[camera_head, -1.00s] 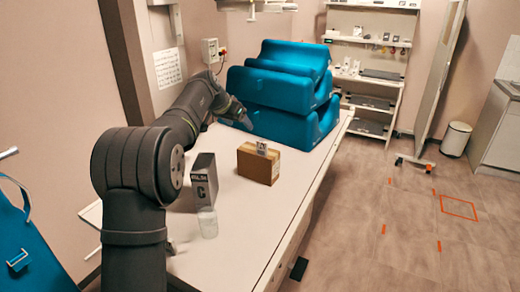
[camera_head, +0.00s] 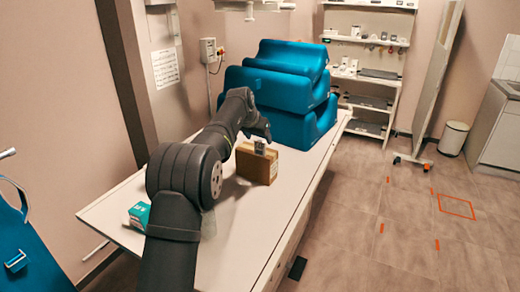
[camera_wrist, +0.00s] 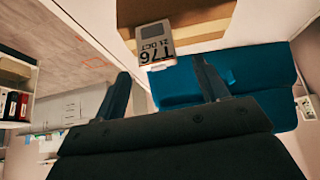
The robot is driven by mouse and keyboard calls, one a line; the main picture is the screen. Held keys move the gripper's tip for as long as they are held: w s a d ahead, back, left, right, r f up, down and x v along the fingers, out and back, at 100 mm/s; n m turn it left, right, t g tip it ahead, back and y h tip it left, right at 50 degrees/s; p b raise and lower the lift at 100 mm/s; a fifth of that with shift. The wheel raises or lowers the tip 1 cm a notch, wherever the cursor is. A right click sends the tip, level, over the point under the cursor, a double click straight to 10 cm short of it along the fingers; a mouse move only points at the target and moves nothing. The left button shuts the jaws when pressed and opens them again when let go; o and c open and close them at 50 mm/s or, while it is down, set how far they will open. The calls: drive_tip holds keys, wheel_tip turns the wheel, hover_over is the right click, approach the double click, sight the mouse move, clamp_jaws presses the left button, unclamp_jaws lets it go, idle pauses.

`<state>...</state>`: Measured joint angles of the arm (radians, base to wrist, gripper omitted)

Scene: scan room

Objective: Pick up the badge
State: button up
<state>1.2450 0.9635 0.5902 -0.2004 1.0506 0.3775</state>
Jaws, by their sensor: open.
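The badge (camera_head: 260,147) is a small grey and white piece at the top of a brown cardboard box (camera_head: 262,169) on the white table. In the wrist view the badge (camera_wrist: 155,43) shows dark print, "T76" and "21 OCT", appearing upside down, against the box (camera_wrist: 185,14). Whether it stands on the box or leans there I cannot tell. My gripper (camera_wrist: 161,66) is open, its two fingers apart with the badge in line with the gap beyond their tips. Nothing is between the fingers. In the head view my gripper is close above and behind the badge.
Blue foam cushions (camera_head: 285,92) are stacked behind the box, close to my gripper. A teal and white box (camera_head: 139,216) lies at the table's left, partly behind my arm. The table's (camera_head: 262,212) right front part is clear. Shelves (camera_head: 368,68) stand farther back.

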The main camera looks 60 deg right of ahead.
sight(259, 141)
drive_tip(key=shift+a+x, duration=0.1)
drive_tip(key=shift+x, duration=1.25)
drive_tip(key=shift+a+x, duration=0.15)
drive_tip(key=shift+x, duration=1.25)
drive_tip(key=shift+s+f, duration=0.1)
drive_tip(key=shift+f, duration=0.05)
drive_tip(key=c, duration=1.1)
